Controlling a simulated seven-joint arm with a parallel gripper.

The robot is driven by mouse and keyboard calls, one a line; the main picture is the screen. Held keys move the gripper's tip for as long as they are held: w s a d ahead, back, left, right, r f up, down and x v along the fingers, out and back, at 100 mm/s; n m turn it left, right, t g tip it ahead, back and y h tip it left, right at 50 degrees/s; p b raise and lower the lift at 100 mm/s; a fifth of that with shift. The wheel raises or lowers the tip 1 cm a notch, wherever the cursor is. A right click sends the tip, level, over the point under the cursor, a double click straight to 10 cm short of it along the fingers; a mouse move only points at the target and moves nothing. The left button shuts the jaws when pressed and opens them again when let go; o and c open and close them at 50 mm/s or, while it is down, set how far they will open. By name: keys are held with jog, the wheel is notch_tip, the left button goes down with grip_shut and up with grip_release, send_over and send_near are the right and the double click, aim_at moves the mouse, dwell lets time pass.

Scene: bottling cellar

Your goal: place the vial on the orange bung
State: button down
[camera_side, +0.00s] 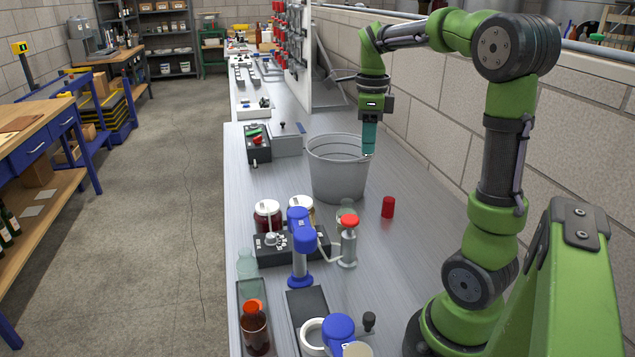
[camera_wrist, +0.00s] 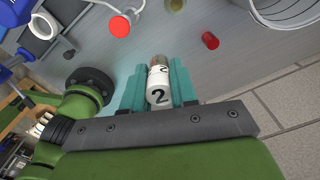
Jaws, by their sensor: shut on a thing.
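My gripper (camera_wrist: 158,84) has teal fingers and is shut on the vial (camera_wrist: 158,90), which has a white label marked "2" and a reddish-brown end beyond it. In the side view my gripper (camera_side: 369,140) points down, high over the bench by the bucket's right rim; the vial is mostly hidden by the fingers there. I cannot pick out a clearly orange bung. A small red cylinder (camera_side: 388,207) stands alone on the bench, lower than my gripper and apart from it; it also shows in the wrist view (camera_wrist: 210,41). I cannot tell whether it is the bung.
A grey bucket (camera_side: 338,178) stands left of the red cylinder. A red-topped metal fitting (camera_side: 349,238), a blue-headed device (camera_side: 300,245) and white-lidded jars (camera_side: 267,215) are nearer the camera. A brick wall (camera_side: 440,130) runs along the right. Bench around the red cylinder is clear.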

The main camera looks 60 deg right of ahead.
jog(key=w+a+n, duration=0.3)
jog(key=w+a, duration=0.1)
jog(key=a, duration=0.3)
jog(key=w+a+n, duration=0.3)
jog(key=w+a, duration=0.1)
jog(key=a, duration=0.4)
jog(key=a+n, duration=0.6)
jog(key=a, duration=1.1)
notch_tip(320, 180, down, 17)
jog(key=shift+w+r, duration=0.1)
jog(key=shift+r, duration=0.05)
jog(key=shift+f, duration=2.25)
jog(key=shift+f, duration=0.1)
jog(key=c, duration=0.9)
grip_release()
